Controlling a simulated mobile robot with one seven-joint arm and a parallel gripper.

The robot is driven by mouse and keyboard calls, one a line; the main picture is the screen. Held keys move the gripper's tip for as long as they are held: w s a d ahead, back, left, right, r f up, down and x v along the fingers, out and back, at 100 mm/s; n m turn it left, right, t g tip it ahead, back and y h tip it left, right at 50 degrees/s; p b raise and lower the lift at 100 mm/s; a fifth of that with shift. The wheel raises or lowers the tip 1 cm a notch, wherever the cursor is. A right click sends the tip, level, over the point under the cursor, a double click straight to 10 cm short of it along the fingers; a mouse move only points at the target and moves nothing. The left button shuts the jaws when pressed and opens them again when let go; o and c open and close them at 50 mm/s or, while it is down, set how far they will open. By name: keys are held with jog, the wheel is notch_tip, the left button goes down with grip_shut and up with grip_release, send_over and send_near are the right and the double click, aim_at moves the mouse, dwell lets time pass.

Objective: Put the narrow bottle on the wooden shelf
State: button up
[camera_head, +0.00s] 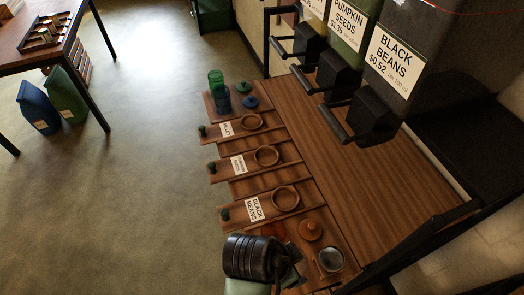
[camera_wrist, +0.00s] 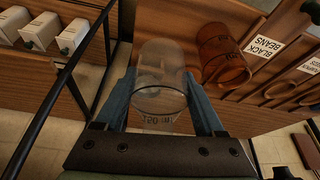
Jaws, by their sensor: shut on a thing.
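My gripper (camera_head: 303,268) is at the bottom centre of the head view. In the wrist view, my gripper (camera_wrist: 165,95) has its blue fingers shut on a clear container (camera_wrist: 162,65) with a "150 ml" mark. The clear container also shows in the head view (camera_head: 331,260), above or at the near end of the wooden shelf (camera_head: 330,130); contact with the wood is unclear. An amber container (camera_wrist: 224,55) stands to the right of my gripper in the wrist view. I cannot tell which one is the narrow bottle.
An orange-brown lid (camera_head: 311,230) lies beside the clear container. Labelled wooden boards with round rings line the shelf's left side. Green (camera_head: 216,80) and blue (camera_head: 222,101) containers stand at its far end. Dispensers (camera_head: 368,115) overhang the right.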

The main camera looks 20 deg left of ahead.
jog(key=shift+s+r+m+p, duration=0.2)
jog(key=shift+r+m+p, duration=0.25)
jog(key=shift+r+m, duration=0.4)
jog(key=shift+g, duration=0.3)
notch_tip(320, 180, down, 10)
jog(key=shift+f+p, duration=0.1)
jog(key=shift+p, duration=0.2)
jog(key=shift+f, duration=0.1)
